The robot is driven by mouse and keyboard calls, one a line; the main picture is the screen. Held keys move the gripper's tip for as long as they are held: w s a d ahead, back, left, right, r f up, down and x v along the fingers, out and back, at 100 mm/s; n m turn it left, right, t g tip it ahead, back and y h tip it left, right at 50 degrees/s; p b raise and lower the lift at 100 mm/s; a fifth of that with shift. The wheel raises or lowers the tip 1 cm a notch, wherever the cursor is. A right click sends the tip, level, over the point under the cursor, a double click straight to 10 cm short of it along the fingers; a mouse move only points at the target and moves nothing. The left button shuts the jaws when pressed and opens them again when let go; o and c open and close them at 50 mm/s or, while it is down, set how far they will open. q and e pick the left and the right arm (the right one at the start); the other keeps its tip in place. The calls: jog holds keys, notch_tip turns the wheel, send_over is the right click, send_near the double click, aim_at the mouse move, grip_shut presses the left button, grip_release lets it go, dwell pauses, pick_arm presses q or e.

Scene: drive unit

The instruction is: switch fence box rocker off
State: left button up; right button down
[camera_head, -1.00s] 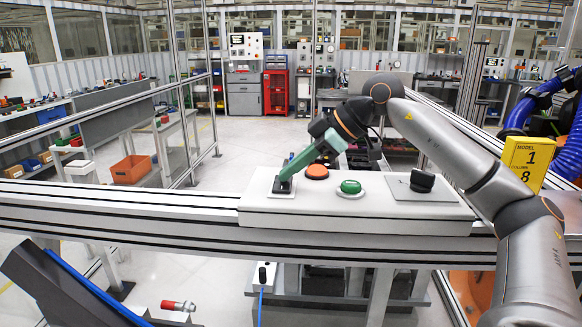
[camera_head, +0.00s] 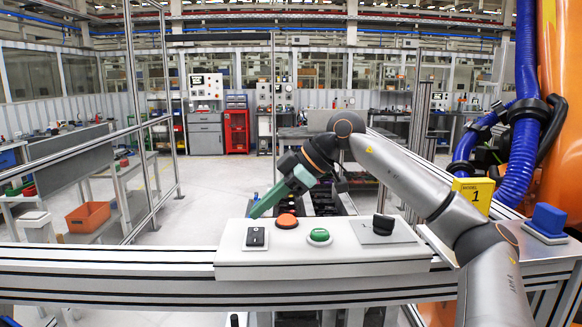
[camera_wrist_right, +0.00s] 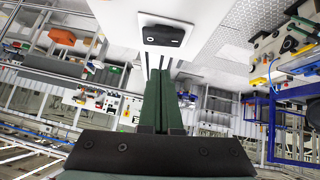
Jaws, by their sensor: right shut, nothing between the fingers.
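The fence box (camera_head: 330,262) is a pale box on the fence rail with its controls on top. Its black rocker (camera_head: 256,237) sits on a square plate at the box's left end, and it also shows near the top of the right wrist view (camera_wrist_right: 163,36). The rocker has small pale marks; I cannot tell which side is pressed. My right gripper (camera_head: 254,213) has green fingers, shut and empty, with the tips just behind and above the rocker in the head view. In the right wrist view a small gap shows between fingertips and rocker. My left gripper is not in view.
An orange-red button (camera_head: 287,221), a green button (camera_head: 319,236) and a black rotary knob (camera_head: 383,224) sit right of the rocker. A yellow sign (camera_head: 473,194) and blue block (camera_head: 549,220) stand further right. An orange bin (camera_head: 88,217) is far left.

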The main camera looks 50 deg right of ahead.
jog(key=v, duration=1)
jog(key=shift+f, duration=0.15)
